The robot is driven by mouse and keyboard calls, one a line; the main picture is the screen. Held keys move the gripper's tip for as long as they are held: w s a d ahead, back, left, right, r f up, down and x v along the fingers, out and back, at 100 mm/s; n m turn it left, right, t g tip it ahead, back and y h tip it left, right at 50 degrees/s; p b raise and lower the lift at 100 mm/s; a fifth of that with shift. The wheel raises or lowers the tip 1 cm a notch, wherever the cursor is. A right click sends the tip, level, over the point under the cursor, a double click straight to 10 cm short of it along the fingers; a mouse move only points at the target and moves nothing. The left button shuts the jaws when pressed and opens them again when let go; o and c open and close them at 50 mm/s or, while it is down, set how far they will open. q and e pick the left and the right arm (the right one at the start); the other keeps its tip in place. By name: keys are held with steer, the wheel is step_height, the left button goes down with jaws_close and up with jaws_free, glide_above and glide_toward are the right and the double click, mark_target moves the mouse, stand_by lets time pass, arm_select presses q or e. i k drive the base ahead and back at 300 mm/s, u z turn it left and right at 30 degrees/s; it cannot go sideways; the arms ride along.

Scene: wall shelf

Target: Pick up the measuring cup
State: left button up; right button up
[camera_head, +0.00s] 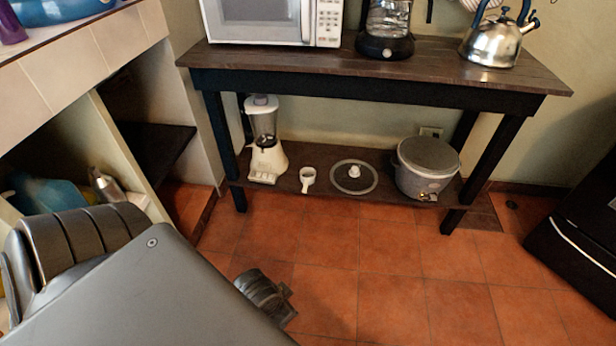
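The measuring cup appears to be the small white cup (308,175) with a short handle pointing toward the front. It stands upright on the low wooden shelf (325,207) under the dark table, near the shelf's front edge. Nothing of mine touches it. Large grey parts of my own arm fill the lower left, and a dark ribbed part of mine shows over the floor, well short of the cup. I see no gripper fingers of either arm.
A white blender (267,160) stands left of the cup. A round lid (354,177) lies to its right, then a grey pot (427,170). The tabletop (430,62) overhangs the shelf, with legs at both ends. The tiled floor (400,270) in front is clear.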

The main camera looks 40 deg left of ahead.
mark_target(307, 175)
steer(key=u, duration=1.45)
steer(key=i, duration=0.5)
steer(key=u, duration=0.2)
